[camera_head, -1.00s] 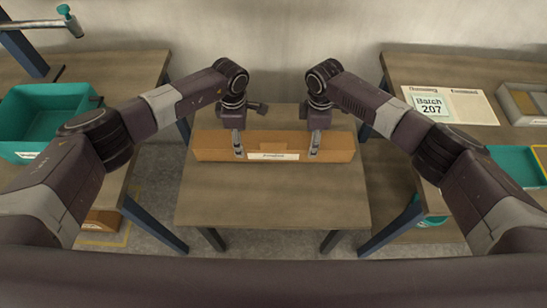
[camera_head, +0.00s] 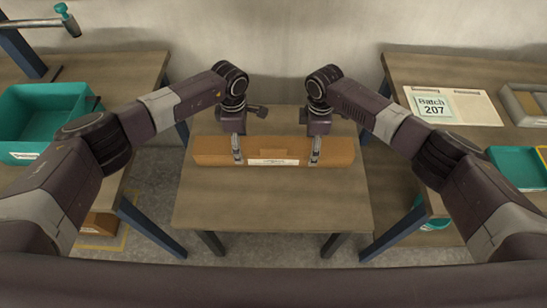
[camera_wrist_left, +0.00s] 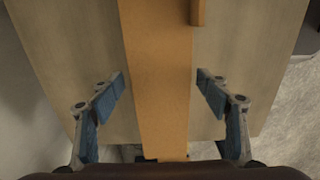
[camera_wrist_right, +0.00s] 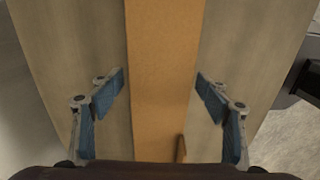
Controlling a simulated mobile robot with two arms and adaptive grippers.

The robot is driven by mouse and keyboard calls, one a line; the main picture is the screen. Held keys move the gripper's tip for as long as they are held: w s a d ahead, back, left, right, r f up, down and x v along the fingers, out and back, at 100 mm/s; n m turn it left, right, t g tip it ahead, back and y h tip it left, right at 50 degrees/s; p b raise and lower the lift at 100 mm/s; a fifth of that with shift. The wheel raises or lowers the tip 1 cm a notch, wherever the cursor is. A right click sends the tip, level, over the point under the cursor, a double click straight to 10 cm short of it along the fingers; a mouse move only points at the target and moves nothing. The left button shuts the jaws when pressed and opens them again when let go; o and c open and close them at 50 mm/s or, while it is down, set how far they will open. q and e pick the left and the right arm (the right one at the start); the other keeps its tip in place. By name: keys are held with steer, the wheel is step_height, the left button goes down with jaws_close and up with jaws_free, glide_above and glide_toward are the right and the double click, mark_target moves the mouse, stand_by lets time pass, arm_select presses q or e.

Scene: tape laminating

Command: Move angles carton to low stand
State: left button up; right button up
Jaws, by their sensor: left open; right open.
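The angles carton (camera_head: 212,152) is a long orange-brown box with a white label on its front. It lies lengthwise across the low stand (camera_head: 270,200), a small wooden-topped table in the middle of the head view. My left gripper (camera_head: 238,158) is open over the carton's left part. In the left wrist view, its blue-padded fingers (camera_wrist_left: 158,97) stand apart on either side of the carton (camera_wrist_left: 158,60), with gaps. My right gripper (camera_head: 315,158) is open over the carton's right part. In the right wrist view its fingers (camera_wrist_right: 160,97) also stand clear of the carton (camera_wrist_right: 163,60).
A left table holds a teal bin (camera_head: 40,120). A right table holds a sheet with a "Batch 207" card (camera_head: 432,106), a grey tray (camera_head: 525,105) and a teal tray (camera_head: 518,165). A wall stands behind. The stand's front half is clear.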

arm_select(q)
step_height(320, 180, up, 11)
arm_select(e)
step_height(320, 180, up, 12)
stand_by(0.6)
arm_select(q)
steer(key=shift+s+r, duration=0.1)
stand_by(0.4)
